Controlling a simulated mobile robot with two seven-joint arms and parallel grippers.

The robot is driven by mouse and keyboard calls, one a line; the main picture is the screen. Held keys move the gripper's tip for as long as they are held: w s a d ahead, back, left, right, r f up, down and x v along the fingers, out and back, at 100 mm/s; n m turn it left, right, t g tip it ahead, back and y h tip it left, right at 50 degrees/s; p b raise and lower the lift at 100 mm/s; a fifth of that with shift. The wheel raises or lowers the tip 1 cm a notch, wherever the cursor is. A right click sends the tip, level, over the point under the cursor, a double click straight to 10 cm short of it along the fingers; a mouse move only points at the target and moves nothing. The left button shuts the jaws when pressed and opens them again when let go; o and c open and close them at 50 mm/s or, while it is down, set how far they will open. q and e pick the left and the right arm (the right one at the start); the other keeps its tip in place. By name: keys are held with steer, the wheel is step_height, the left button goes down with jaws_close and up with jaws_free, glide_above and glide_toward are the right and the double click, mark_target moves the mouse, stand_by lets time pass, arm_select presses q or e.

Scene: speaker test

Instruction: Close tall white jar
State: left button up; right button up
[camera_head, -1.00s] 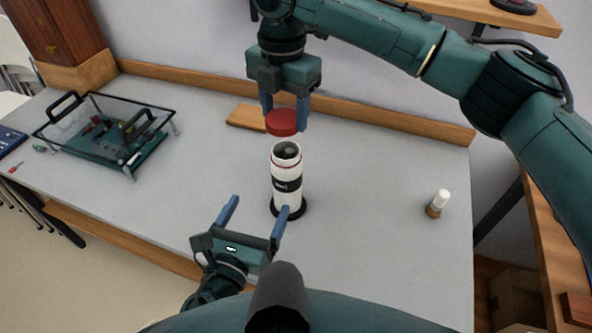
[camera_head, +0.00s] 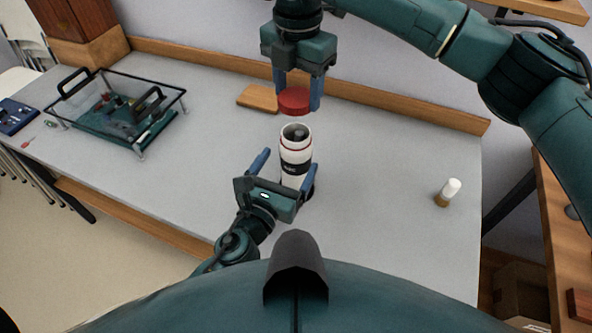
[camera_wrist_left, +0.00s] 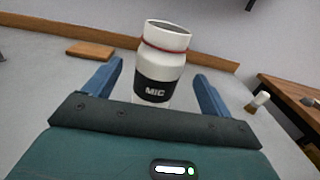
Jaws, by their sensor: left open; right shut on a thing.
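The tall white jar (camera_head: 296,146) stands upright on the grey table, its top open, with a red ring below the rim and a black band. It also shows in the left wrist view (camera_wrist_left: 163,62), where the band reads "MIC". My right gripper (camera_head: 296,100) is shut on a round red lid (camera_head: 294,101) and holds it above and apart from the jar's mouth. My left gripper (camera_head: 284,170) is open, with its blue fingers on either side of the jar's lower part. In the left wrist view (camera_wrist_left: 160,80) the jar appears between these fingers, and gaps show beside it.
A wooden block (camera_head: 258,98) lies behind the jar to the left. A clear-sided box with black handles (camera_head: 72,122) stands at the left. The table (camera_head: 390,180) between the jar and bottle is clear.

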arm_select(q)
steer(key=shift+x, duration=2.65)
steer(key=shift+c, duration=0.2)
steer(key=c, duration=1.4)
arm_select(e)
steer(key=shift+f, duration=2.5)
steer(key=shift+f, duration=0.9)
steer(key=shift+f, duration=0.5)
